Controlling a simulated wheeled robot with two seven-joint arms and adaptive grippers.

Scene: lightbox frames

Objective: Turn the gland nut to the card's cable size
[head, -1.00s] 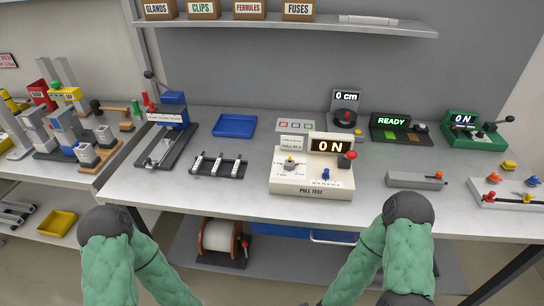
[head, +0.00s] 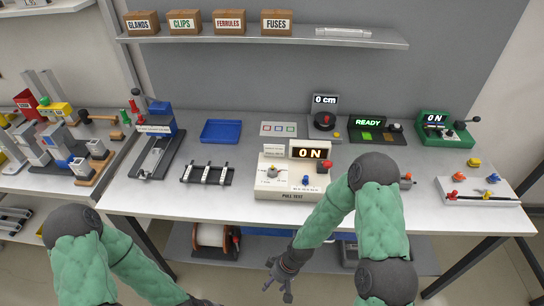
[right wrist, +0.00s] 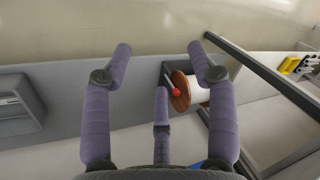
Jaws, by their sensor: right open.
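I cannot single out the gland nut for sure. A small card with coloured squares (head: 279,129) lies at the back middle of the bench; any writing on it is too small to read. My right gripper (head: 279,291) is open and empty, low in front of the bench's front edge. In the right wrist view its purple-grey fingers (right wrist: 160,65) are spread with nothing between them. Only a bit of my left gripper (head: 206,302) shows at the bottom edge of the head view, and its jaws are unclear.
The bench (head: 150,203) holds a pull tester (head: 285,193), a blue tray (head: 221,131), a rack (head: 206,174), a READY device (head: 376,135), a green tester (head: 440,130) and a white board (head: 478,197). A cable spool (head: 211,237) sits below.

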